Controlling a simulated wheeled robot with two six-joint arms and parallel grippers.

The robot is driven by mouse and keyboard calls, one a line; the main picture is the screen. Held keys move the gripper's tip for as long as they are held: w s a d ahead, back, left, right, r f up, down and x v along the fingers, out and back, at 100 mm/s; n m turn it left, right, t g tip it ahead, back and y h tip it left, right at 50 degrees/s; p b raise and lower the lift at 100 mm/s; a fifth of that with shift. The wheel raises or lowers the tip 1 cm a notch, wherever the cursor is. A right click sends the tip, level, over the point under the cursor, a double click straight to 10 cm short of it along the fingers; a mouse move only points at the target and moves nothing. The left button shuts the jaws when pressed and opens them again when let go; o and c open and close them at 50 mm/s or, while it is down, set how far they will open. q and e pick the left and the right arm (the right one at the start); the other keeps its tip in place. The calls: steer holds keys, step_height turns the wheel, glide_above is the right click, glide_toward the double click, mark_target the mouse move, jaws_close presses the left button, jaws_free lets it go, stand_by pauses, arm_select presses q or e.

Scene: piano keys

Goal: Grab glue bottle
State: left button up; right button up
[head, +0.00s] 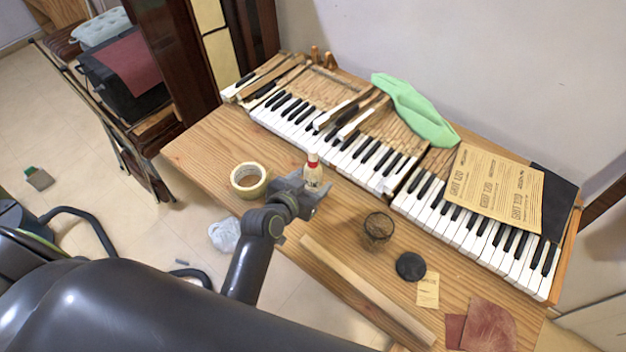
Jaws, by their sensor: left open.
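A small glue bottle (313,170) with a pale body and a red and white top stands upright on the wooden table, in front of the piano keys. My left gripper (318,194) is at the bottle, low over the table, with its open jaws pointing toward it. The gripper hides the bottle's lower part, and I cannot tell whether the fingers touch it. My right gripper is not in view.
A tape roll (249,180) lies close left of the gripper. A mesh cup (377,229), a black round lid (410,266) and a wooden strip (366,288) lie to the right. The piano keyboard (480,237) runs along the back of the table (205,155).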

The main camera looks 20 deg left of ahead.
mark_target(316, 177)
arm_select(q)
steer(key=shift+x, duration=1.55)
steer(key=shift+c, duration=0.2)
steer(key=c, duration=1.2)
